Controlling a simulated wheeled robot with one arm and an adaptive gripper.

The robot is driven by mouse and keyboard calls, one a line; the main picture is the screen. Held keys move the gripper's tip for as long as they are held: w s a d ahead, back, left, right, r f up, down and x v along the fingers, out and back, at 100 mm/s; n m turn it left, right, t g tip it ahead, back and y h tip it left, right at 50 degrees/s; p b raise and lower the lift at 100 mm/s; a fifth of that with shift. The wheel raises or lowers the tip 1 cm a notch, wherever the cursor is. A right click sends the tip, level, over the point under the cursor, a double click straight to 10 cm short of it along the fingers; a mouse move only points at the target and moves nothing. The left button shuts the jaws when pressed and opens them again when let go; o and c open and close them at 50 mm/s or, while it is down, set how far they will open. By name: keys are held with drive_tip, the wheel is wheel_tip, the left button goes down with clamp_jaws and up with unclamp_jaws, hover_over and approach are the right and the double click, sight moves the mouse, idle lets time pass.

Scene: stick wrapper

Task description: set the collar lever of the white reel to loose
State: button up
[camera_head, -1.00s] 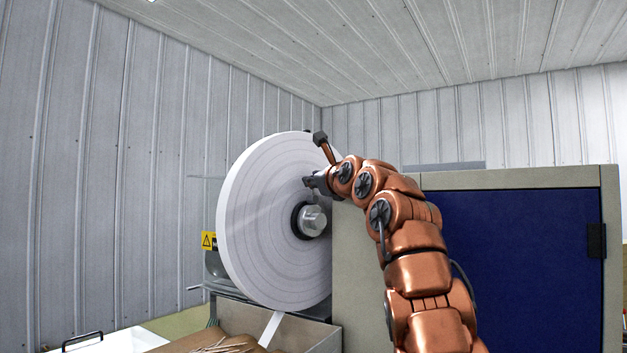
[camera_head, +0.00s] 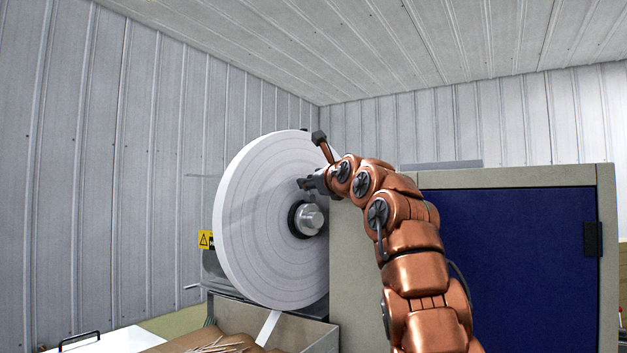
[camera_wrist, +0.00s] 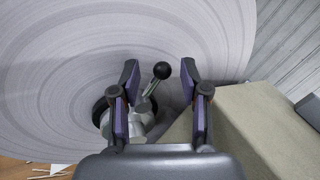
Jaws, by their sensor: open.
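The white reel (camera_head: 262,215) stands upright on its hub, left of the machine cabinet. Its round metal collar (camera_head: 308,219) shows at the reel's centre. In the wrist view the collar (camera_wrist: 130,122) sits low and left of centre, and its lever (camera_wrist: 155,83) sticks up from it to a black ball knob (camera_wrist: 162,70). My gripper (camera_head: 303,184) is in front of the reel, just above the collar. In the wrist view my gripper (camera_wrist: 160,80) is open, with the lever's knob showing between its two fingers; I cannot tell whether they touch it.
The beige cabinet with a blue door (camera_head: 510,265) stands right of the reel; its edge (camera_wrist: 245,125) is close at right in the wrist view. A tray of sticks (camera_head: 315,336) lies below the reel. A yellow warning sign (camera_head: 205,240) is at left.

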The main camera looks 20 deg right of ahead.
drive_tip(key=shift+s+r, duration=0.1)
drive_tip(key=s, duration=0.7)
drive_tip(key=shift+s+f, duration=0.15)
drive_tip(key=shift+f, duration=0.15)
idle(1.2)
drive_tip(key=shift+c, duration=0.2)
